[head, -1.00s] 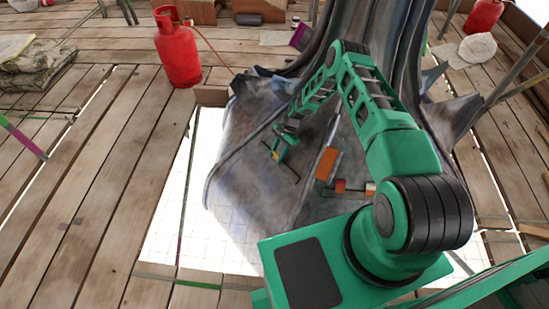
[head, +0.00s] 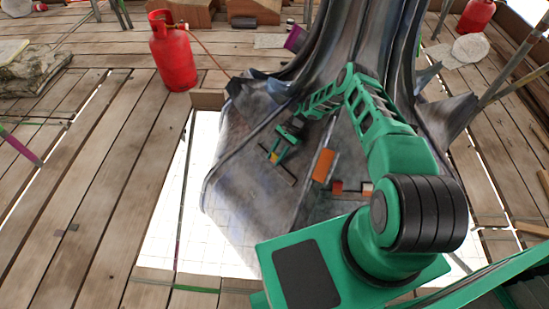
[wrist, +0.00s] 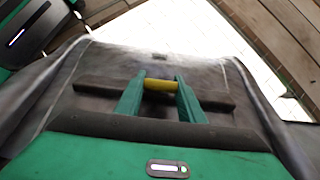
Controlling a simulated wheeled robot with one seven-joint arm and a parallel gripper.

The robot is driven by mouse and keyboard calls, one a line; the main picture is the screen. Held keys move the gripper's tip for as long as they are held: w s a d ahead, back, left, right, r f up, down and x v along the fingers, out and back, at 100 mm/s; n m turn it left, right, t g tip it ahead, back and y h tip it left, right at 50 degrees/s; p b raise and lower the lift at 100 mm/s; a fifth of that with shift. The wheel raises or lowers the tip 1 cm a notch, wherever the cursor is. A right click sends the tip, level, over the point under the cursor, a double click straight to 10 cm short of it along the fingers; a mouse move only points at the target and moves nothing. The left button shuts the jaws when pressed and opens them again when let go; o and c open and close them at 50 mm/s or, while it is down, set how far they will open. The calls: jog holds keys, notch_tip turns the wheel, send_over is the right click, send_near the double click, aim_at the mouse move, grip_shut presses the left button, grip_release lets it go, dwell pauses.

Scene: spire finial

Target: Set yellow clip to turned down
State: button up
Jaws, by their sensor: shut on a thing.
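The yellow clip (wrist: 160,85) is a short yellow cylinder lying crosswise between my fingertips in the wrist view. It is a small yellow spot (head: 275,157) in the head view, over the grey metal sheet (head: 235,195) of the spire. My gripper (wrist: 161,88) has its two green fingers closed on the clip's ends; it also shows in the head view (head: 277,154). A dark bar (wrist: 100,88) runs crosswise behind the fingers, close to the clip. I cannot tell whether they touch, nor which way the clip is turned.
An orange block (head: 324,164) and a small red block (head: 337,187) sit on the sheet to the right of my gripper. A red gas cylinder (head: 173,52) stands on the planks behind left. A bright opening (head: 178,230) lies left of the sheet.

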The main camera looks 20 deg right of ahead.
jog(key=o, duration=1)
jog(key=shift+w+d, duration=0.1)
jog(key=shift+w, duration=0.15)
jog(key=shift+o, duration=0.2)
jog(key=shift+s, duration=0.1)
jog(key=shift+v, duration=3.7)
